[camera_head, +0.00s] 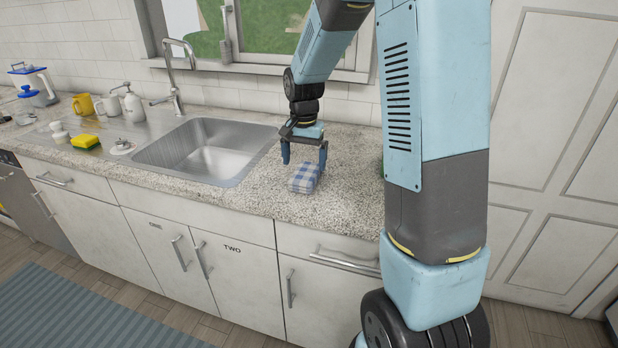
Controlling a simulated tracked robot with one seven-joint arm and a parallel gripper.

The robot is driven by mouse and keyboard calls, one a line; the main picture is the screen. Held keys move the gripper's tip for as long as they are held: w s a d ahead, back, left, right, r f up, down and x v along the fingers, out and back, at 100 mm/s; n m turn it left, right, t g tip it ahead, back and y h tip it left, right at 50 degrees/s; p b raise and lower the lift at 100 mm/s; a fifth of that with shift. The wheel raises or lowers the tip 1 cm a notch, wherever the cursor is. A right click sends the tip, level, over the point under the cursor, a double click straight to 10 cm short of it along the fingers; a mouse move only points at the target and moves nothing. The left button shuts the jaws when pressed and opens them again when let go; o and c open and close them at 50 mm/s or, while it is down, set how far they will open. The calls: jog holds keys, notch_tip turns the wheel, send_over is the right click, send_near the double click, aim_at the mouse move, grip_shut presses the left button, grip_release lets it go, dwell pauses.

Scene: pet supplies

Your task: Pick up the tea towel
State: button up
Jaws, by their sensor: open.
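The tea towel (304,179) is a folded, blue and white checked cloth. It lies on the speckled stone counter (262,204) to the right of the sink. My gripper (305,160) points down just above and around the towel, with its fingers spread. One finger shows at the towel's left and the other at its upper right. I cannot tell whether the fingers touch the cloth. The jaws are open and hold nothing.
The steel sink (196,160) with its tap (176,75) lies left of the towel. Something green (381,166) shows partly behind my arm. The counter's front edge is near the towel.

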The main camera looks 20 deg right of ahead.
aim_at(305, 173)
jog(key=shift+w+d+f, duration=0.1)
jog(key=shift+f, duration=2.75)
jog(key=c, duration=1)
